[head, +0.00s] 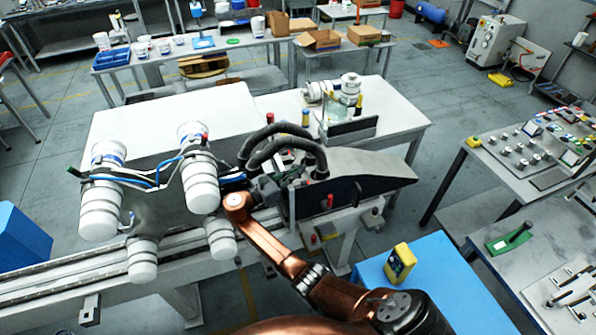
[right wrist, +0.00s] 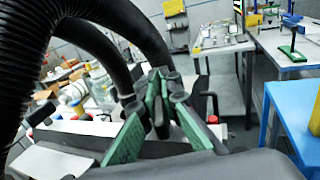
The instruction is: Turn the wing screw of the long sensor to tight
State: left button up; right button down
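My right arm, copper coloured, reaches in from the bottom right of the head view. My right gripper (right wrist: 158,85) shows in the right wrist view as two fingers with green faces, their tips close together at the middle of the picture. Dark parts lie between and around the fingers, and I cannot tell whether one of them is gripped. In the head view the gripper is in the dark cluster below the hoses and is mostly hidden. I cannot single out the long sensor or its wing screw. My left gripper is not in view.
Thick black hoses (head: 288,142) arch over the work spot and fill the upper left of the right wrist view. White cylinders (head: 200,183) on a dark bracket stand to the left over a rail (head: 60,280). A yellow box (head: 400,263) stands on a blue surface (head: 442,262).

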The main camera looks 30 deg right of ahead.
jog(key=c, duration=2.1)
grip_release()
